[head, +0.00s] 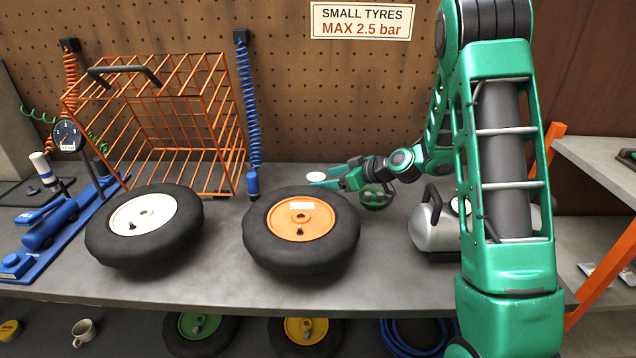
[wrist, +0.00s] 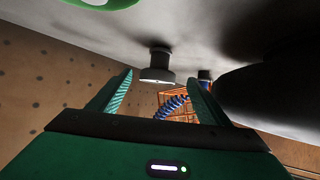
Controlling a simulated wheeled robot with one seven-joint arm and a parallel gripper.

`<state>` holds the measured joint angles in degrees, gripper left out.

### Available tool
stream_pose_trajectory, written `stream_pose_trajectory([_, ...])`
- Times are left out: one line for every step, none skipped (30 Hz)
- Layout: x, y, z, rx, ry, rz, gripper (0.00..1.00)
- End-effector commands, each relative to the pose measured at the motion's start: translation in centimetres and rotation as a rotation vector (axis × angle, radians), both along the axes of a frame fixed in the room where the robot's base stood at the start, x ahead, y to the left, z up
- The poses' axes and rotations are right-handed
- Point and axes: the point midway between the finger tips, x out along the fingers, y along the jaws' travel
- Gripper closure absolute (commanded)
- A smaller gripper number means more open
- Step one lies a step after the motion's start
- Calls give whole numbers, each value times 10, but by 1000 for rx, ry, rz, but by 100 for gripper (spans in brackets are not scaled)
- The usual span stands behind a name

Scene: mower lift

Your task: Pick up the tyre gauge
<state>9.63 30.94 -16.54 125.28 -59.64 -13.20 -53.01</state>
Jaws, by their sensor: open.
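A small upright piece with a dark stem and a pale round top, which looks like the tyre gauge (wrist: 157,68), stands on the bench. In the head view its white top (head: 316,176) shows beside my fingertips. My gripper (head: 327,181) is open and low over the back of the bench, pointing left. In the wrist view the piece shows between the two green fingers of my gripper (wrist: 160,92), beyond their tips and apart from them. Its lower part is hidden in the head view.
The orange-hubbed tyre (head: 268,246) lies in front of my gripper, the white-hubbed tyre (head: 105,244) further left. An orange wire cage (head: 215,120) and blue coiled hose (head: 247,110) stand behind. A green round item (head: 375,198) sits under my wrist; a silver tank (head: 425,232) is right.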

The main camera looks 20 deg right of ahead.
Motion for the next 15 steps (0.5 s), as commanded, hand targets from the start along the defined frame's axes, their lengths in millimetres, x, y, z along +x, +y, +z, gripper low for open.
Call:
stream_pose_trajectory([2, 2, -1, 0, 0, 1, 29])
stream_pose_trajectory([4, 3, -2, 0, 0, 1, 29])
stream_pose_trajectory([7, 5, -4, -1, 0, 3, 29])
stream_pose_trajectory([9, 7, -6, -1, 0, 3, 29])
stream_pose_trajectory([12, 9, -8, 0, 1, 3, 29])
stream_pose_trajectory([16, 11, -11, -1, 2, 2, 29])
stream_pose_trajectory([20, 13, -12, -2, 0, 3, 29])
stream_pose_trajectory([23, 16, -14, -3, 1, 3, 29])
stream_pose_trajectory([27, 19, -18, -2, 2, 3, 29])
stream_pose_trajectory([29, 21, -20, -2, 2, 2, 29])
stream_pose_trajectory([32, 23, -21, -2, 1, 2, 29])
stream_pose_trajectory([34, 25, -22, -2, -1, 2, 29])
stream_pose_trajectory([36, 25, -22, -2, 0, 1, 29])
stream_pose_trajectory([36, 26, -23, -2, 0, 1, 29])
stream_pose_trajectory([37, 26, -23, -1, 0, 0, 29])
